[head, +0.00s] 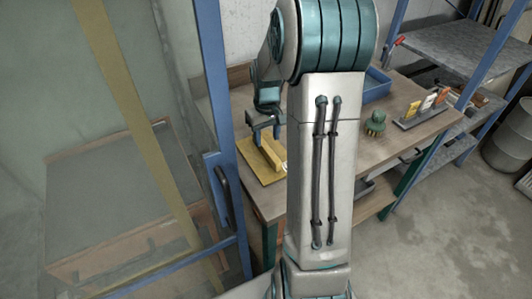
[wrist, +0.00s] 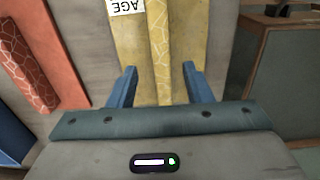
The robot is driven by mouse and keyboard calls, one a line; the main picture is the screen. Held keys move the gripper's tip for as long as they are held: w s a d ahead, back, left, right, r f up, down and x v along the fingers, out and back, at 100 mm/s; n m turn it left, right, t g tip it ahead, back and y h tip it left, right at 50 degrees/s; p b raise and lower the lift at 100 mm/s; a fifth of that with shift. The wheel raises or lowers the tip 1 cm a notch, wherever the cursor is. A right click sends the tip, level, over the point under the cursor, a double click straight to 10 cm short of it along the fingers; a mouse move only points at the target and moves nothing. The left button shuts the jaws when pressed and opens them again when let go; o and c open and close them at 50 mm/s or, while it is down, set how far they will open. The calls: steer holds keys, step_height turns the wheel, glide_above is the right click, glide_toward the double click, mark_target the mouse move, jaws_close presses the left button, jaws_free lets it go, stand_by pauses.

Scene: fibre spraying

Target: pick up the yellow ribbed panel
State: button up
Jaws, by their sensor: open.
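The yellow ribbed panel (head: 252,163) lies on the wooden workbench in the head view, left of my arm, with a raised rib along it. In the wrist view the yellow panel (wrist: 189,45) runs up the middle, with a white lettered label at its top left. My gripper (wrist: 161,78) is open, its two blue fingers on either side of the rib, with nothing held. In the head view my gripper (head: 265,132) is right over the panel. Whether the fingers touch the panel cannot be told. My arm hides part of the bench.
An orange patterned panel (wrist: 42,60) and a dark blue piece (wrist: 12,140) lie left in the wrist view. The workbench (head: 385,150) also holds a green knobbed object (head: 375,123), a blue tray (head: 377,86) and a small rack (head: 425,112). A blue-framed glass door (head: 213,100) stands close left.

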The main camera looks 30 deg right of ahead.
mark_target(266, 146)
steer(key=shift+w+a+f, duration=0.1)
steer(key=shift+a+f, duration=0.05)
steer(key=shift+f, duration=1.75)
jaws_close()
steer(key=shift+r, duration=0.1)
steer(key=shift+r, duration=0.8)
step_height(266, 146, up, 2)
steer(key=shift+r, duration=0.15)
steer(key=d+r+b, duration=0.1)
steer(key=d+r, duration=0.6)
steer(key=d, duration=0.4)
steer(key=shift+d+b, duration=0.4)
steer(key=shift+s, duration=0.2)
